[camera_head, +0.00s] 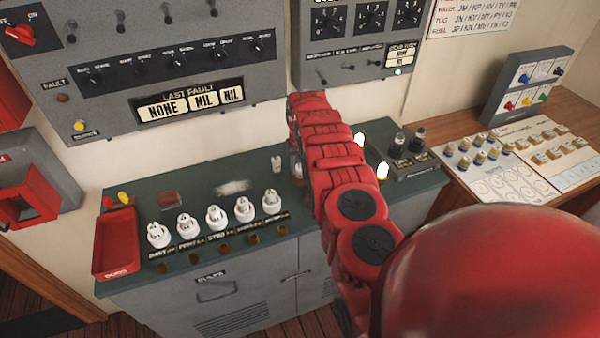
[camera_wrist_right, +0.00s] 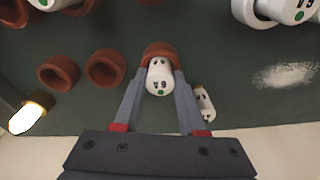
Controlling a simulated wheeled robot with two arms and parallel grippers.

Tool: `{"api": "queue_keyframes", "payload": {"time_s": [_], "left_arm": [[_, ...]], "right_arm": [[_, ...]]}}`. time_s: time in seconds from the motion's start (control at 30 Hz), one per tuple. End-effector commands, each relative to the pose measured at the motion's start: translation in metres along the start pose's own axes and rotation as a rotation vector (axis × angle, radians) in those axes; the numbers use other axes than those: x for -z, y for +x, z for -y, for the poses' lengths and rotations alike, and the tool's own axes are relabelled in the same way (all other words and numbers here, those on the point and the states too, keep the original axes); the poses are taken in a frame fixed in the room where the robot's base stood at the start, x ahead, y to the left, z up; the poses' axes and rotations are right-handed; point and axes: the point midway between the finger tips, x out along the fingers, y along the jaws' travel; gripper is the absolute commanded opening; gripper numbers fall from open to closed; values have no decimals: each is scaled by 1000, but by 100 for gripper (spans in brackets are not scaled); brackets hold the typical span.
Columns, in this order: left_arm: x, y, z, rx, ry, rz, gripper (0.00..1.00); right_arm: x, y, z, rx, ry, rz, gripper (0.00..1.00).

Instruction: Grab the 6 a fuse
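In the right wrist view a white fuse (camera_wrist_right: 160,78) with a dark marking and a green dot sits between the two grey fingers of my right gripper (camera_wrist_right: 160,80). The fingers meet its sides with no clear gap. A brown round socket (camera_wrist_right: 161,51) shows right behind it; I cannot tell if the fuse is still seated in it. In the head view my right arm reaches to the back of the green counter (camera_head: 230,187) and hides its gripper's fingertips and this fuse. My left gripper is not in view.
Another small white fuse (camera_wrist_right: 203,103) lies close to the right finger. Several large white bulbs or fuses (camera_head: 215,217) stand in a row along the front. A red tray (camera_head: 116,243) is at the counter's left end. A grey control panel (camera_head: 165,60) hangs on the wall above.

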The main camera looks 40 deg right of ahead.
Motion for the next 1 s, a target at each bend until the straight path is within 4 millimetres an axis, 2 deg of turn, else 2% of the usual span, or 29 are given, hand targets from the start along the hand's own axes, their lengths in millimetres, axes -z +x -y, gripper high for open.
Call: {"api": "queue_keyframes", "payload": {"time_s": [0.03,0.17,0.2,0.63,1.0], "left_arm": [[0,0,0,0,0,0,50],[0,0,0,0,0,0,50],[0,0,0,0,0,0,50],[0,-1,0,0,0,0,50],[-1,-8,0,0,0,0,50]], "right_arm": [[0,0,0,0,0,0,25],[0,0,0,0,0,0,2],[0,0,0,0,0,0,0],[1,-2,0,0,0,-1,0],[7,-19,3,0,-2,0,0]]}}
